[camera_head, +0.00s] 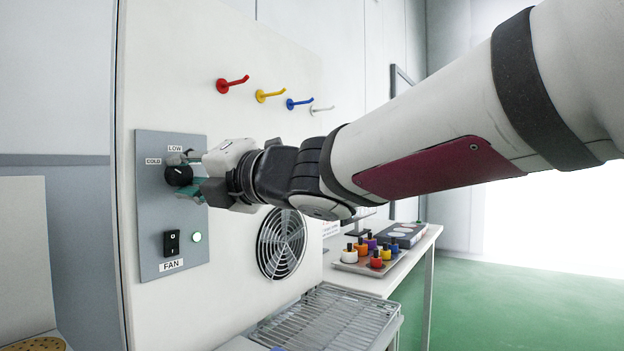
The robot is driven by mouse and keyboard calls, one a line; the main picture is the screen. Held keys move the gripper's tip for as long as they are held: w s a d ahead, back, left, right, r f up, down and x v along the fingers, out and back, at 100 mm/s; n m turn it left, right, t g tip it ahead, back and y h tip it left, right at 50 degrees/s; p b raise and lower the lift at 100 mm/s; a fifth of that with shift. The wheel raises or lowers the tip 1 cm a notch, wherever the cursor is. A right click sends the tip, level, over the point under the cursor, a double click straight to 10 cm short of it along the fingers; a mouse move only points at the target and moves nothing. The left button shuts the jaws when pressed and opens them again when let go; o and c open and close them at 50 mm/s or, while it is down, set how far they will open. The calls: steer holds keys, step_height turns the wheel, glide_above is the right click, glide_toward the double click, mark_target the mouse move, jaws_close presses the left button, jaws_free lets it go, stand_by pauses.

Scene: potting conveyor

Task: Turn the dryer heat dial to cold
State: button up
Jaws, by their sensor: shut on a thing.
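The dryer heat dial (177,176) is a black round knob on a grey control panel (150,216) at the left. A COLD label (153,161) is at its left and a LOW label (175,149) is above it. Any label to the right is hidden by my gripper. My gripper (187,174) reaches in from the right and is shut on the dial, with its fingers around the knob's right part. The dial's pointer direction cannot be made out clearly.
Below the dial are a black FAN switch (171,243) and a lit green lamp (197,237). Coloured hooks (270,95) stick out above my arm. A round vent (281,244) and a wire rack (327,322) are below it. A tray of small bottles (369,262) stands on a table behind.

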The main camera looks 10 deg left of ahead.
steer(key=shift+f, duration=0.15)
steer(key=o, duration=1.2)
steer(key=v, duration=1.2)
